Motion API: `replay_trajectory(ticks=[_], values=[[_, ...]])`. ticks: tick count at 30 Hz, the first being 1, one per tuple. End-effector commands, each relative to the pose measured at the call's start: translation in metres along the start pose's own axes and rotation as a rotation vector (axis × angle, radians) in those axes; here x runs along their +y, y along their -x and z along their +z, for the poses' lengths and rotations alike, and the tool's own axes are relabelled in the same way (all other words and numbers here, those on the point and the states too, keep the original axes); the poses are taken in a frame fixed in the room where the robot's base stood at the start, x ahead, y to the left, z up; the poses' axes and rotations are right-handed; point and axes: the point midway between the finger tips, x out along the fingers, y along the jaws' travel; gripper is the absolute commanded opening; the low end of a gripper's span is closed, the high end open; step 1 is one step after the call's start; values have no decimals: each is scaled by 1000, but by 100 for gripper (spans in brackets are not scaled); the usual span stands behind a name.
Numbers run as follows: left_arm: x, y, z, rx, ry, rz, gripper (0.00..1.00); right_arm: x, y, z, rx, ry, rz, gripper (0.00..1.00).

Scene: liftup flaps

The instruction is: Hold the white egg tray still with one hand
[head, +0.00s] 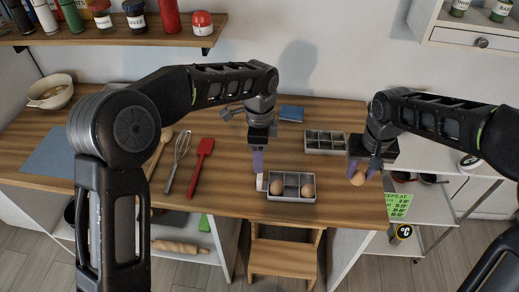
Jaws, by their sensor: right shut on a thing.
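The white egg tray (291,198) lies near the front edge of the wooden table. Two brown eggs sit in it, one at the left (276,187) and one at the right (307,190). My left gripper (259,170) points down at the tray's left end, its purple fingers beside a small white piece (260,183) there. Its fingers overlap in this view, so I cannot tell whether it grips the tray. My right gripper (363,177) is shut on a brown egg (357,179), to the right of the tray near the table's right edge.
A grey compartment tray (325,142) lies behind, between the arms. A blue item (291,113) lies farther back. A red spatula (202,164) and a whisk (179,158) lie left of my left gripper. A wooden stool (283,259) stands below the table's front edge.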

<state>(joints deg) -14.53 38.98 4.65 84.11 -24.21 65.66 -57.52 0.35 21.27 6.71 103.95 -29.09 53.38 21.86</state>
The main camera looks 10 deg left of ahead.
Motion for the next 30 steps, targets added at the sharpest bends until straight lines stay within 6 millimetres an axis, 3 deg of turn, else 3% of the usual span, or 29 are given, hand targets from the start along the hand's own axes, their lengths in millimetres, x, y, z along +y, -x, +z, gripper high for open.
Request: replay_trajectory(ticks=[15, 21, 30], values=[[1, -88, 0, -1, 0, 3, 58, 0, 0, 0, 0, 0, 0, 16], [0, -101, 0, 0, 0, 1, 58, 0, 0, 0, 0, 0, 0, 16], [0, -102, 0, 0, 0, 0, 56, 0, 0, 0, 0, 0, 0, 16]])
